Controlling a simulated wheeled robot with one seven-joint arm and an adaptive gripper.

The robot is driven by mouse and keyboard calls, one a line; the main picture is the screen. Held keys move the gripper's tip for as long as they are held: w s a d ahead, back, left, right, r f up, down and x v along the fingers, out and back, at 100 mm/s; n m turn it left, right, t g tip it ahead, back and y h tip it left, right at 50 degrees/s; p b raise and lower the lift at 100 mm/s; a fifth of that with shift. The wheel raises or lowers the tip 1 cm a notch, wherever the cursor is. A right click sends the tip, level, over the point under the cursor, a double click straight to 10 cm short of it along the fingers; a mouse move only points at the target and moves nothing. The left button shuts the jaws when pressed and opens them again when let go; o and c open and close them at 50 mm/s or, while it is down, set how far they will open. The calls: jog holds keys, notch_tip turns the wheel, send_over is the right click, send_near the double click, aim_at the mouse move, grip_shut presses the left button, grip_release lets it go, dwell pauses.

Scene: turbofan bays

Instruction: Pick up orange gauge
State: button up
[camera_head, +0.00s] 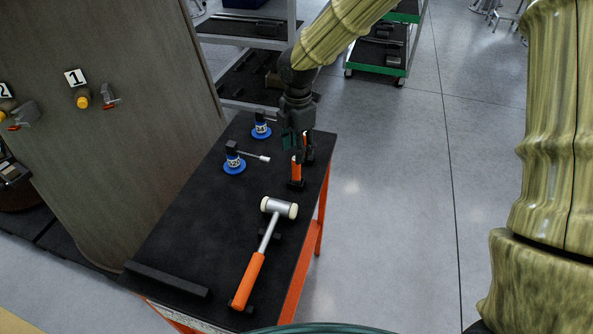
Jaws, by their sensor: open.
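An orange gauge (296,170) stands upright in a small black base near the right edge of the black tabletop. A second orange upright piece (306,141) shows just behind it, partly hidden by my gripper. My gripper (298,150) points down from the far side, open, with its dark fingers at the top of the orange pieces. I cannot tell whether the fingers touch either piece or which one lies between them.
On the black table (190,225) lies an orange-handled mallet (251,278) in front. Two blue-based tools (234,163) (261,130) stand left of my gripper. A wooden panel (110,130) borders the left.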

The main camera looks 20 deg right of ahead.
aim_at(296, 171)
jog(key=f, duration=0.3)
jog(key=shift+w+a+f, duration=0.15)
jog(key=shift+a, duration=0.1)
jog(key=shift+s+f+p, duration=0.25)
jog(key=shift+f+p, duration=0.3)
jog(key=shift+f, duration=0.25)
jog(key=shift+f+p, duration=0.55)
jog(key=shift+f, duration=1.55)
grip_shut()
